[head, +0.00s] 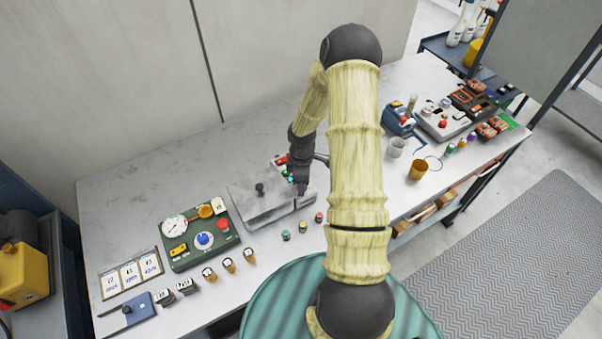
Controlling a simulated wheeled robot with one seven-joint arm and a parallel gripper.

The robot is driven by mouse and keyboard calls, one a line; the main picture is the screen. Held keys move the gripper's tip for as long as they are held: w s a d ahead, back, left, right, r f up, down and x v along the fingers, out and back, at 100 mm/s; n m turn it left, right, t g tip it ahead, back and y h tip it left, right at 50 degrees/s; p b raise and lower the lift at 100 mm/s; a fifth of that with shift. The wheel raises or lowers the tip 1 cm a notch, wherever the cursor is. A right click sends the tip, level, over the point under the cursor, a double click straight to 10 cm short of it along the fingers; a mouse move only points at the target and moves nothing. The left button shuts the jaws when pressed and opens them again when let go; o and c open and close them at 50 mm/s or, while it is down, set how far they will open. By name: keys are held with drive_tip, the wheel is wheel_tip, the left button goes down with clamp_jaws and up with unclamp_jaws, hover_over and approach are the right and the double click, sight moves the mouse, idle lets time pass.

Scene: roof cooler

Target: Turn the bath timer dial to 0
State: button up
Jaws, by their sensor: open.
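A green panel (178,257) stands at the left of the bench, with a round blue dial (203,240) on a white scale. It looks like the timer dial, but no label is readable and I cannot tell its setting. The panel also bears a white gauge (174,227), an orange knob (206,211), a red button (222,225) and a yellow switch (179,250). My gripper (301,187) is open and points down over the right end of a grey lidded box, to the right of the panel and apart from the dial. Its fingertips are small and partly hidden.
The grey box (250,207) has a black knob on its lid. Several small capped pieces (229,265) line the bench's front edge. Cards (131,272) and a blue block (140,306) lie at the left. Cups (418,169) and devices (443,123) stand right. Bench behind the panel is clear.

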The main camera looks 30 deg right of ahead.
wheel_tip(320, 180, up, 17)
drive_tip(key=b, duration=0.2)
drive_tip(key=shift+w+d+r, duration=0.15)
drive_tip(key=shift+w, duration=0.15)
idle(0.4)
drive_tip(key=s+a+r+m+t, duration=0.1)
drive_tip(key=s+a+r+m, duration=0.1)
drive_tip(key=s+a+m, duration=0.4)
drive_tip(key=s+a+r+m+t, duration=0.2)
drive_tip(key=s+a+r+m, duration=0.1)
drive_tip(key=s+a+m, duration=0.3)
drive_tip(key=shift+s+a, duration=0.7)
drive_tip(key=shift+s, duration=0.05)
